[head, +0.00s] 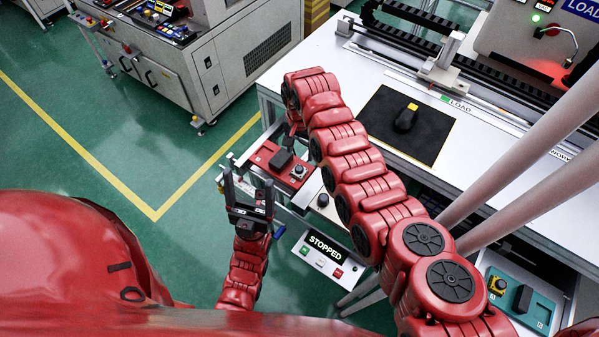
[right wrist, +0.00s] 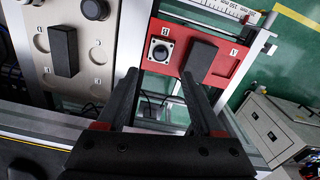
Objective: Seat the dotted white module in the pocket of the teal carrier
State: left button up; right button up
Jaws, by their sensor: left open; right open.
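The teal carrier (head: 540,312) lies at the lower right of the head view, with a yellow module and a dark block on it. The red carrier (head: 268,153) holds a dark block and a pale square module (head: 298,172) with a round dark centre. That module also shows in the right wrist view (right wrist: 160,51). I cannot make out a dotted white module for sure. My right gripper (right wrist: 160,88) is open and empty, pointing towards the red carrier; its arm mostly hides it in the head view.
A beige carrier (right wrist: 82,85) with a dark block and black knob sits beside the red one. A panel reading STOPPED (head: 325,246) is below. The white bench (head: 480,170) bears a black mat (head: 432,140) with a dark object. Pale posts stand between bench and teal carrier.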

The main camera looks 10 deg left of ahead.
aim_at(299, 168)
notch_tip(299, 168, down, 3)
jog(key=shift+b, duration=0.45)
jog(key=shift+f, duration=0.25)
jog(key=f, duration=0.1)
jog(key=f+b, duration=0.1)
jog(key=f, duration=0.1)
jog(key=f+b, duration=0.1)
jog(key=f, duration=0.1)
jog(key=shift+s, duration=0.35)
jog(key=shift+a+r, duration=0.1)
grip_shut()
jog(key=shift+r, duration=0.1)
